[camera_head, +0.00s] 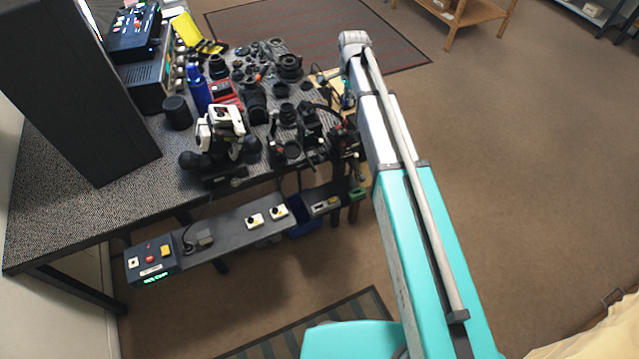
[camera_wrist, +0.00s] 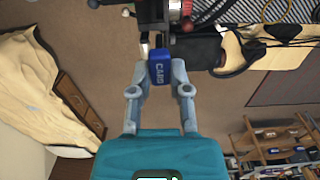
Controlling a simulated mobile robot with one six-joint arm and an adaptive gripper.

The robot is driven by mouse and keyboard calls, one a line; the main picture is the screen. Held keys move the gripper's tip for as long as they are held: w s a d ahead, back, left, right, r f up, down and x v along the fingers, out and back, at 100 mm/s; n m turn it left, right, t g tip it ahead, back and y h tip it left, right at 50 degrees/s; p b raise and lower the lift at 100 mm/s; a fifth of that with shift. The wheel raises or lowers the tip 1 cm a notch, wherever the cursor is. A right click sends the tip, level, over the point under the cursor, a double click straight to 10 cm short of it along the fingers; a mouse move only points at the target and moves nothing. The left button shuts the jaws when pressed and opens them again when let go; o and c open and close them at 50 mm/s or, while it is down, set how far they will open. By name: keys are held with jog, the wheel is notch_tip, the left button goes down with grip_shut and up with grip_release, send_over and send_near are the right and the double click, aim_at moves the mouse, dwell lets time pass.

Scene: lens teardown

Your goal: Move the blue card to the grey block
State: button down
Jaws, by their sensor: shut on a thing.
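In the head view my arm reaches along the table's right end, and I cannot make out the card there.
The table (camera_head: 60,200) is crowded with lenses and tools, including a blue bottle (camera_head: 197,92) and a white-and-black device (camera_head: 220,125). A large black panel (camera_head: 80,90) stands at left. In the wrist view, dark equipment and cables (camera_wrist: 240,50) lie close beyond the fingers. Open floor (camera_head: 530,150) is at right.

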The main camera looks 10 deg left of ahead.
notch_tip(320, 180, up, 9)
jog(key=p, duration=0.7)
jog(key=shift+f, duration=0.2)
jog(key=shift+d, duration=0.15)
